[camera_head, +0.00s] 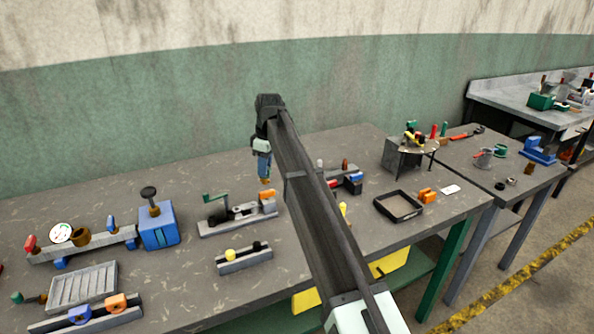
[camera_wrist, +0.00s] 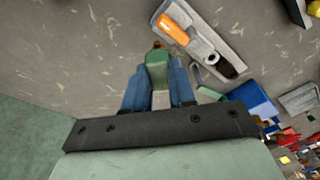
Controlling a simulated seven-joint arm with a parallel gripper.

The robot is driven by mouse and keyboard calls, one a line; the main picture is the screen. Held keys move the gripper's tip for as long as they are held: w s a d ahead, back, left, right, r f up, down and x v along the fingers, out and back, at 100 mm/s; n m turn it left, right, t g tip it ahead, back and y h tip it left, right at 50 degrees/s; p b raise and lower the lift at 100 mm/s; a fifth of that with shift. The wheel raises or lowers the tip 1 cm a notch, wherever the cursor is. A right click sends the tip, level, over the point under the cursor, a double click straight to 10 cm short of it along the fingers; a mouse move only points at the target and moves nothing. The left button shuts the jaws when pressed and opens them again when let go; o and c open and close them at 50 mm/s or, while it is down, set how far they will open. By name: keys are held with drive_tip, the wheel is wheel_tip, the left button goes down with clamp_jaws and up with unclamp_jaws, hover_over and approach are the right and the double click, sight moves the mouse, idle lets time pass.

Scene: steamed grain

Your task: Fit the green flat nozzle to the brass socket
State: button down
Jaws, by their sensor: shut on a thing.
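My gripper (camera_head: 264,167) hangs above the back middle of the near table, its fingers pointing down. In the wrist view its two blue fingers (camera_wrist: 159,88) are shut on the green flat nozzle (camera_wrist: 157,68), with a small brass end (camera_wrist: 158,46) past the fingertips. In the head view the fingers mostly hide the nozzle; a brass tip (camera_head: 265,181) shows below them. A brass-coloured open fitting (camera_head: 80,237), apparently the brass socket, sits on a grey rail fixture at the left, well away from my gripper.
A grey fixture with an orange block (camera_head: 268,197) and green handle stands near below my gripper. A blue box with a black knob (camera_head: 158,227) stands between it and the rail. A black tray (camera_head: 399,206) lies at the right. The table's back left is clear.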

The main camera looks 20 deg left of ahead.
drive_tip(key=s+a+r+n, duration=0.1)
drive_tip(key=s+a+n, duration=0.3)
drive_tip(key=a, duration=0.5)
drive_tip(key=s+a+r+n+g, duration=0.1)
drive_tip(key=s+a, duration=0.5)
drive_tip(key=a, duration=0.2)
drive_tip(key=s+a+r+n, duration=0.25)
drive_tip(key=s+a, duration=0.35)
drive_tip(key=a, duration=0.3)
drive_tip(key=s+a+n+h, duration=0.1)
drive_tip(key=s+a+n, duration=0.55)
drive_tip(key=s, duration=0.55)
drive_tip(key=s+a+n+h, duration=0.1)
drive_tip(key=s+a+n, duration=0.6)
drive_tip(key=s, duration=0.4)
drive_tip(key=shift+m, duration=0.3)
drive_tip(key=shift+a+f, duration=0.2)
drive_tip(key=shift+f, duration=0.55)
drive_tip(key=shift+a+f, duration=0.15)
drive_tip(key=shift+f, duration=0.65)
drive_tip(key=shift+a+f, duration=0.2)
drive_tip(key=shift+f, duration=0.55)
drive_tip(key=shift+f, duration=1.9)
drive_tip(key=c, duration=0.9)
unclamp_jaws()
drive_tip(key=shift+o, duration=0.2)
